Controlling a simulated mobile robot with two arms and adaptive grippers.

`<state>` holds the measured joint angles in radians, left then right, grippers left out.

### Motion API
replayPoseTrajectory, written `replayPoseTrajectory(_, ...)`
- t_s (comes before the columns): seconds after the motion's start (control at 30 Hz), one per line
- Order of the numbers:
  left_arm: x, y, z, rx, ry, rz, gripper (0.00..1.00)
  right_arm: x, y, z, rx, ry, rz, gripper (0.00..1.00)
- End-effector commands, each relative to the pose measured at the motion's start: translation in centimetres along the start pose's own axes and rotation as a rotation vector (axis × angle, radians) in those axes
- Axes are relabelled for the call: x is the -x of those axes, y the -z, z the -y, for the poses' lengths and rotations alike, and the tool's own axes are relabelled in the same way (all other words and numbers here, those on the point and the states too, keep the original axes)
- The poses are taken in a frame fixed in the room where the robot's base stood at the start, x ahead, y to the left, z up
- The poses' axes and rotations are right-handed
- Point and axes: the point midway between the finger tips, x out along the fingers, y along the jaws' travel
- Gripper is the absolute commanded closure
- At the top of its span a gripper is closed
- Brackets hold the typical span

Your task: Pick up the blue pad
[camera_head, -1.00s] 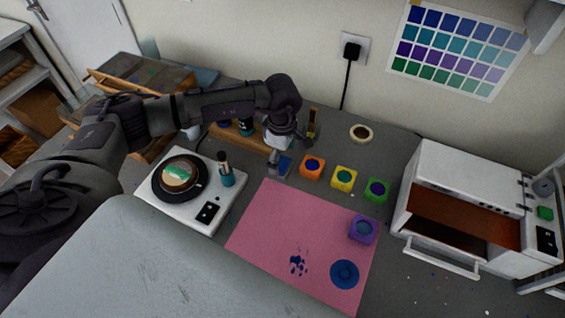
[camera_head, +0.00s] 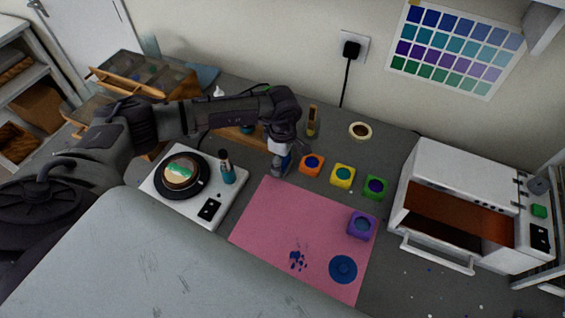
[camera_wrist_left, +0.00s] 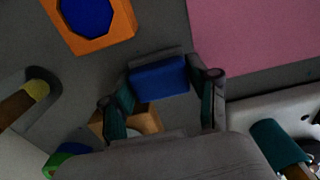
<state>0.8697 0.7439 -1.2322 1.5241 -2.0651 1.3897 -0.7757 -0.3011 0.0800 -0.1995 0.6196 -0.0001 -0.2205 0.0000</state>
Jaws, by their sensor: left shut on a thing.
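The blue pad (camera_wrist_left: 160,77) is a small blue block between the two fingers of my left gripper (camera_wrist_left: 163,92) in the left wrist view. The left gripper is shut on it, with a finger at each side. In the head view the left gripper (camera_head: 281,164) points down at the counter, just left of the orange block and above the pink mat's upper edge. The pad is mostly hidden by the gripper there. I cannot tell whether the pad still touches the counter. My right gripper is not in view.
Orange (camera_head: 312,165), yellow (camera_head: 343,176) and green (camera_head: 374,187) blocks stand right of the gripper. A purple block (camera_head: 361,226) and a blue disc (camera_head: 343,269) lie on the pink mat (camera_head: 265,235). A white hotplate (camera_head: 160,190) and teal bottle (camera_head: 228,175) are left.

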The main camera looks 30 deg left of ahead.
Motion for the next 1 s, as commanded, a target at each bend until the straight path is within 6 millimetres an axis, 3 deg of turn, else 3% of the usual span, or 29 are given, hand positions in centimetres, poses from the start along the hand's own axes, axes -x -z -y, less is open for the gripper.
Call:
replayPoseTrajectory(0.27,0.7,0.0,-0.1,0.0,-0.003,0.001,0.75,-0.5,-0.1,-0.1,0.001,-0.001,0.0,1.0)
replayPoseTrajectory(0.5,4.0,0.1,-0.2,-0.001,-0.008,0.0,0.75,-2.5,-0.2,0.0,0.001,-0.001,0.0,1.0)
replayPoseTrajectory(0.8,7.8,-6.8,-2.1,-0.006,-0.006,0.003,0.75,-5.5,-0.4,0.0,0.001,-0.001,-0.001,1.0)
replayPoseTrajectory(1.0,9.9,-9.8,-3.0,-0.001,-0.003,0.001,0.75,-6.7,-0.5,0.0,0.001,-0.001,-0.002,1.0)
